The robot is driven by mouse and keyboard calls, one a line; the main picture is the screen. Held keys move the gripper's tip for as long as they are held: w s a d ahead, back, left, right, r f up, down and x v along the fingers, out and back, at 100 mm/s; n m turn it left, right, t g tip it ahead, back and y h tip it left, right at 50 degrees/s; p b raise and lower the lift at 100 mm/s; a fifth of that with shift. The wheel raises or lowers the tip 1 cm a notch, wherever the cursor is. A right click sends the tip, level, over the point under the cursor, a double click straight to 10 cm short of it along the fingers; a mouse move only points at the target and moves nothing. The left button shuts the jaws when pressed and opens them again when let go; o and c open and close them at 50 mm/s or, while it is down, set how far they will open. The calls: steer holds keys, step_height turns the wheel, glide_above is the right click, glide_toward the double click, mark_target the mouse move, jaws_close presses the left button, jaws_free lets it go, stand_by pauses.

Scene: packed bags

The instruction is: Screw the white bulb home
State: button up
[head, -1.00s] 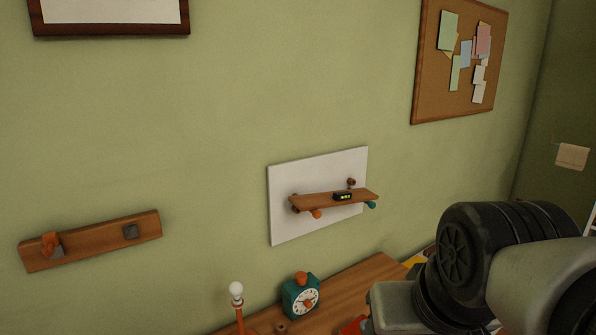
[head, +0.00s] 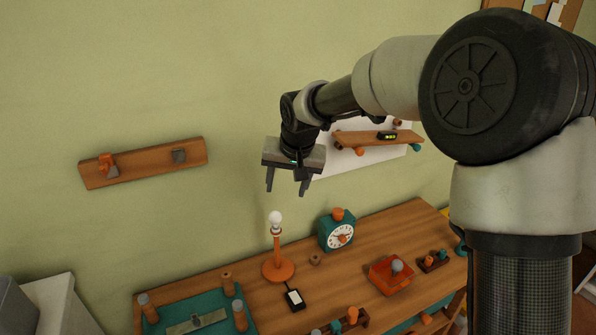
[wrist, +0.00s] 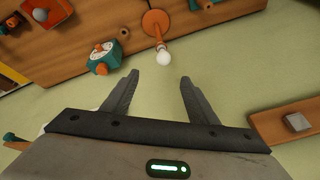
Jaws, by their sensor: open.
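The white bulb (head: 275,218) sits upright on top of an orange lamp (head: 277,262) with a round base, on the wooden table. I cannot tell how far it is seated in the socket. My gripper (head: 288,190) is open and empty, above the bulb and apart from it, fingers pointing down. In the wrist view the bulb (wrist: 163,57) shows just beyond and between the open fingertips (wrist: 158,82). Another bulb, greyish (head: 397,266), lies in an orange tray (head: 378,283) at the right of the table.
A teal clock (head: 337,232) stands right of the lamp. A small black device (head: 293,298) lies in front of it. A wall shelf (head: 350,138) is behind my arm; a wooden rail (head: 140,165) hangs at left.

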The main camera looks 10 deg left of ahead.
mark_target(275, 214)
steer(key=x, duration=1.2)
steer(key=a+p+x, duration=0.1)
steer(key=x, duration=0.5)
steer(key=shift+a+f, duration=0.1)
steer(key=shift+a, duration=0.05)
steer(key=c, duration=1)
steer(key=shift+f, duration=0.1)
steer(key=shift+f+m+b, duration=0.15)
steer(key=shift+m+b, duration=0.15)
steer(key=shift+b, duration=0.3)
steer(key=shift+m+b, duration=0.6)
steer(key=shift+b, duration=0.5)
steer(key=shift+m+h+b, duration=0.4)
steer(key=shift+m+b, duration=0.2)
steer(key=shift+b, duration=0.2)
steer(key=shift+r+m, duration=0.25)
steer(key=shift+m, duration=0.05)
